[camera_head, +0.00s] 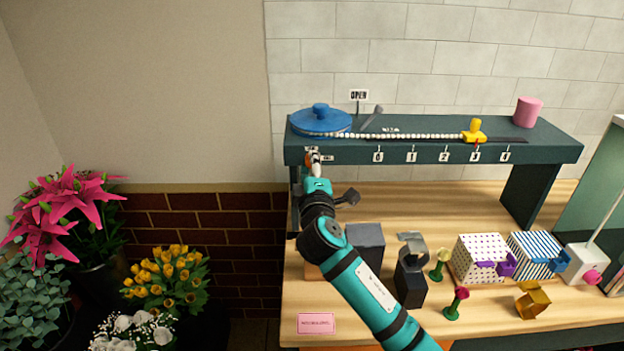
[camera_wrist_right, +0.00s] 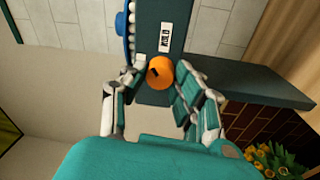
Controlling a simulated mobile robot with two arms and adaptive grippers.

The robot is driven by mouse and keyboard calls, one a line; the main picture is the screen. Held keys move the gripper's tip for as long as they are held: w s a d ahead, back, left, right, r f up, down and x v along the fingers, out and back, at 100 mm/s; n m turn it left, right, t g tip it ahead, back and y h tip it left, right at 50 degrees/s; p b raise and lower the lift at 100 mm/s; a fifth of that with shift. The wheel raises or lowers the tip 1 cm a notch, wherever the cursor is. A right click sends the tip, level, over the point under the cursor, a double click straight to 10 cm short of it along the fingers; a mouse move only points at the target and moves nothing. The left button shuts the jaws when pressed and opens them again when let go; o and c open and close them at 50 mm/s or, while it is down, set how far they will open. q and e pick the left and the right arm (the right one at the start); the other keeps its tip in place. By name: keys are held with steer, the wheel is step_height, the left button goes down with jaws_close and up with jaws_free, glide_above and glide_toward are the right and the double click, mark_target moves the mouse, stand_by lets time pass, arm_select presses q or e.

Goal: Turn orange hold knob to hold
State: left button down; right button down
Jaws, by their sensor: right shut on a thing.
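The orange hold knob (camera_wrist_right: 161,73) is on the front face of the dark green shelf. It is round, with a short dark mark on its face, beside a white HOLD label (camera_wrist_right: 165,38) in the right wrist view. My right gripper (camera_wrist_right: 160,68) is shut on the knob, with a finger on each side of it. In the head view my right gripper (camera_head: 314,164) is at the shelf's left front end and mostly hides the knob. My left gripper is not in view.
The shelf (camera_head: 345,154) carries a blue disc (camera_head: 320,122), a bead chain, a yellow slider (camera_head: 474,132) and a pink cylinder (camera_head: 527,111). An OPEN sign (camera_head: 359,95) stands behind. Boxes, a dark block and small stands crowd the bench below. Flowers stand at left.

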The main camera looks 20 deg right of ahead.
steer(key=shift+f+m+h+b, duration=0.15)
steer(key=shift+m+h+b, duration=0.1)
steer(key=shift+m+b, duration=1.4)
steer(key=shift+f+m+h+b, duration=0.1)
steer(key=shift+m+h+b, duration=0.15)
steer(key=shift+m+b, duration=1.35)
steer(key=shift+m+p, duration=0.55)
steer(key=shift+m, duration=0.1)
steer(key=c, duration=1)
jaws_free()
steer(key=shift+r, duration=0.15)
steer(key=shift+a, duration=0.1)
steer(key=v, duration=1.2)
